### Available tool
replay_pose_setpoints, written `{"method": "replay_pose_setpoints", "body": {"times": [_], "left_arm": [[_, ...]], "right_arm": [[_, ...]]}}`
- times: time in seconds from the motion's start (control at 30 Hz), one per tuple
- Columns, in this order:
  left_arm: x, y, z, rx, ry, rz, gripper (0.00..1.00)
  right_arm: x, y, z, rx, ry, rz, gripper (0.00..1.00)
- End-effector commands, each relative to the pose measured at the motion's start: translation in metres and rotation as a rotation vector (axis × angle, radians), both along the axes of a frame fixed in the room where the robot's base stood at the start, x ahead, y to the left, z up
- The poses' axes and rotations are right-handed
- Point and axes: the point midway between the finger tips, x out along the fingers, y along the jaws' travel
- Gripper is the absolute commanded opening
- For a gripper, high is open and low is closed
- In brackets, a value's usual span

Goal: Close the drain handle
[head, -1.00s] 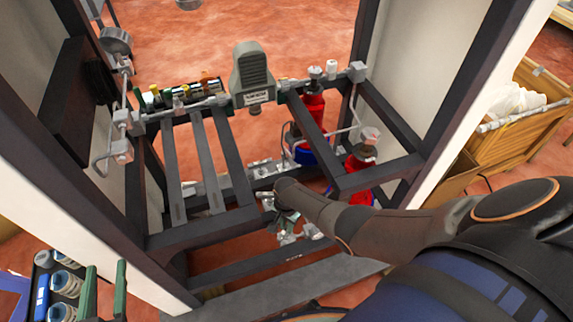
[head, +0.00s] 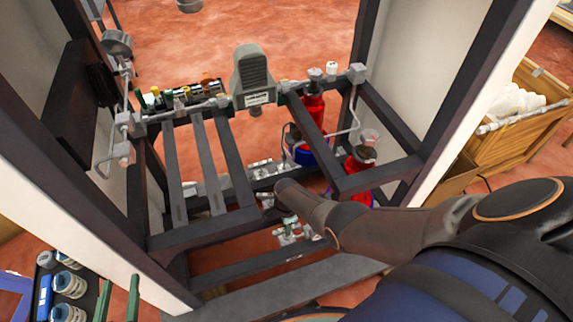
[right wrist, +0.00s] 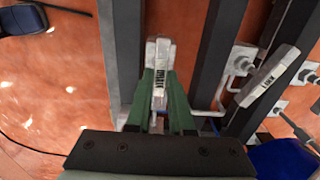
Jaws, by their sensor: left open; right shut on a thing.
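A pale grey handle with a dark label (right wrist: 163,50) is between the green fingers of my right gripper (right wrist: 160,84) in the right wrist view. The gripper is shut on it, and the label is too small to read. A second labelled grey handle (right wrist: 270,78) lies tilted to the right, apart from the fingers. I cannot tell from the labels which one is the drain handle. In the head view my right arm reaches into the frame's lower part, and its wrist hides most of the gripper and the held handle. My left gripper (head: 118,292) is open and empty at the bottom left.
Dark frame beams (head: 238,160) surround the low valves (head: 290,232). Red bottles (head: 358,172) stand behind my right arm. A grey dispenser head (head: 253,75) sits on the upper rail. A rack of blue-and-white jars (head: 68,284) is beside my left gripper.

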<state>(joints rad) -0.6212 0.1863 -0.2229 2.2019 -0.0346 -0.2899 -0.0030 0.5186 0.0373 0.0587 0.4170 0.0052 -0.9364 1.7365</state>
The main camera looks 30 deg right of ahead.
Motion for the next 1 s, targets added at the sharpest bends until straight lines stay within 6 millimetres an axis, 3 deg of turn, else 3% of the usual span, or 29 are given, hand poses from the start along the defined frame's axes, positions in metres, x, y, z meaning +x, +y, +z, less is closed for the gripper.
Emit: {"method": "replay_pose_setpoints", "body": {"times": [0.47,0.5,0.73,1.0], "left_arm": [[-0.0018,-0.0007,-0.0021,-0.005,0.009,0.003,0.50],[-0.0018,-0.0008,-0.0022,-0.006,0.009,0.004,0.50],[-0.0019,-0.0010,-0.0023,-0.006,0.009,0.003,0.50],[-0.0026,-0.0013,-0.0029,-0.003,0.009,-0.001,0.50]], "right_arm": [[-0.0009,-0.0019,-0.0002,-0.002,0.003,-0.016,0.00],[-0.0009,-0.0019,-0.0002,-0.002,0.003,-0.016,0.22],[-0.0006,-0.0011,-0.0001,-0.002,0.001,-0.014,0.48],[-0.0003,-0.0007,0.0000,-0.001,0.000,-0.010,0.50]]}}
